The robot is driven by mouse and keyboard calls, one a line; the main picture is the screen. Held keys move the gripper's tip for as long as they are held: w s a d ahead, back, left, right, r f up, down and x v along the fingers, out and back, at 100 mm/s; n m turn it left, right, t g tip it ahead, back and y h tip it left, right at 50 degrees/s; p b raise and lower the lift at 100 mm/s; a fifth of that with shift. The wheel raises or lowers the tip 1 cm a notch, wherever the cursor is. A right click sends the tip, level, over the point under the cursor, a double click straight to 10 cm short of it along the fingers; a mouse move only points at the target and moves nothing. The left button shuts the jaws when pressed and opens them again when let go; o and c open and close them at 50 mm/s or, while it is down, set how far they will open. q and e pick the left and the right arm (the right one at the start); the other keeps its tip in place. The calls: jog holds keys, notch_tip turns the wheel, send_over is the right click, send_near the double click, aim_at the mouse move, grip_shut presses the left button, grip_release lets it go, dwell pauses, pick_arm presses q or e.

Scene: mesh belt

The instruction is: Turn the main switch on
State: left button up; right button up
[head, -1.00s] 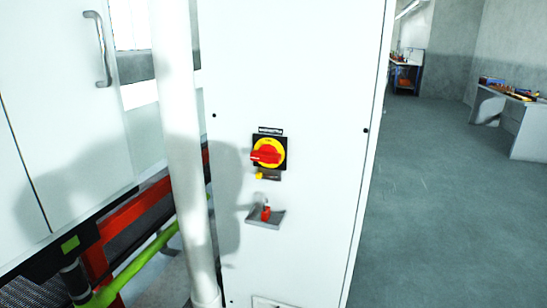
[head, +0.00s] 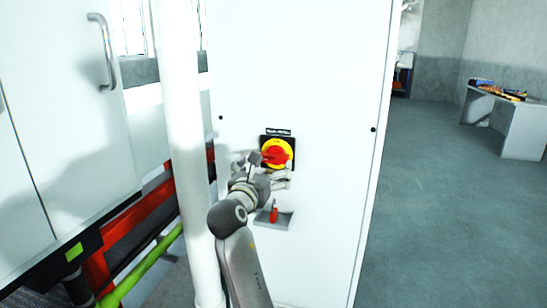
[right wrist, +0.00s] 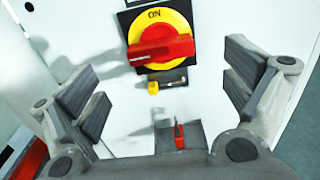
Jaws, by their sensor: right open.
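The main switch (head: 284,147) is a red handle on a yellow disc over a black plate, on the white cabinet front. In the right wrist view the switch (right wrist: 183,27) shows "ON" at the top of its disc. Its red handle lies roughly level, slightly tilted. My right gripper (head: 270,170) is in front of the switch and partly covers its lower left in the head view. In the right wrist view the right gripper (right wrist: 162,86) is open, its fingers spread wide to either side below the handle, with nothing between them. My left gripper is not in view.
A small grey shelf (head: 287,223) with a red item (head: 274,212) sits below the switch. A white post (head: 184,130) stands left of the cabinet (head: 310,70). A green bar (head: 145,267) and a red beam run at lower left. The floor at right is clear.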

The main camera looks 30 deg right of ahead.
aim_at(273, 158)
jog(key=x, duration=0.8)
jog(key=shift+w+d, duration=0.1)
jog(key=shift+w, duration=0.05)
jog(key=shift+c, duration=0.8)
jog(key=c, duration=0.9)
jog(key=shift+o, duration=0.2)
